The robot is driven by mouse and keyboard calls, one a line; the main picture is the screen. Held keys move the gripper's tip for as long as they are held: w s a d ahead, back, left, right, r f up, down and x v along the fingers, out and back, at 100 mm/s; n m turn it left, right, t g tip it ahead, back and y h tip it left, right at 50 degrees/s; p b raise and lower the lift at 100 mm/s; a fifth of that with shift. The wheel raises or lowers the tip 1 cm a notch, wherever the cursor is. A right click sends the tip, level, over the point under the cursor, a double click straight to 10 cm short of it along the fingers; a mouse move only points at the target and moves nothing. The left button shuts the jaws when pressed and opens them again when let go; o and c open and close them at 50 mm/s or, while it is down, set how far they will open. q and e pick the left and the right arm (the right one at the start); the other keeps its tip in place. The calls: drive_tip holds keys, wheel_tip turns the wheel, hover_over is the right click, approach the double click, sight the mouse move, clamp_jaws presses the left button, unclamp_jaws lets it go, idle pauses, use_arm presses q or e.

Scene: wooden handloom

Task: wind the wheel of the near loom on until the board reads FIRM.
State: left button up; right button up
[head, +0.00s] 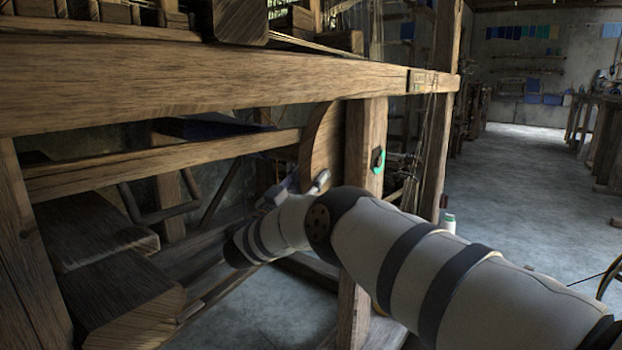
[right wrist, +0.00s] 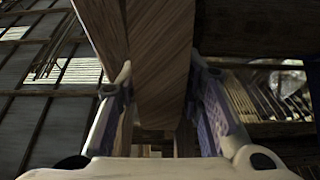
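The wooden wheel (head: 322,145) of the near loom shows as a pale curved disc beside the upright post, partly hidden by the beam and post. My right gripper (head: 302,184) is at the lower edge of the wheel, one finger in front of its face. In the right wrist view the two fingers (right wrist: 161,88) stand wide apart with wood (right wrist: 155,55) between or beyond them; I cannot tell if they touch it. A small plate (head: 424,80) is on the beam's right end; its lettering is too small to read. My left gripper is not in view.
The loom's thick beam (head: 200,80) crosses above my right arm. A post (head: 366,140) with a green-rimmed dark piece (head: 378,160) stands close to the arm. Heavy timbers (head: 105,285) lie at lower left. Open floor (head: 520,190) is on the right.

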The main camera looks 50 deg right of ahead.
sight(305, 165)
clamp_jaws()
wheel_tip(305, 165, up, 4)
drive_tip(key=y+p, duration=0.2)
drive_tip(key=p, duration=0.2)
drive_tip(key=shift+s+a+y, duration=0.1)
drive_tip(key=shift+y, duration=0.2)
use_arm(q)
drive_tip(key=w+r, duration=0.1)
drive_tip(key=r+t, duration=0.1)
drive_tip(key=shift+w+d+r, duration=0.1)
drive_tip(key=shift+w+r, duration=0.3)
use_arm(e)
drive_tip(key=shift+f+y, duration=0.15)
drive_tip(key=shift+y, duration=0.15)
drive_tip(key=o, duration=0.7)
unclamp_jaws()
drive_tip(key=shift+c, duration=0.2)
drive_tip(key=shift+f, duration=0.1)
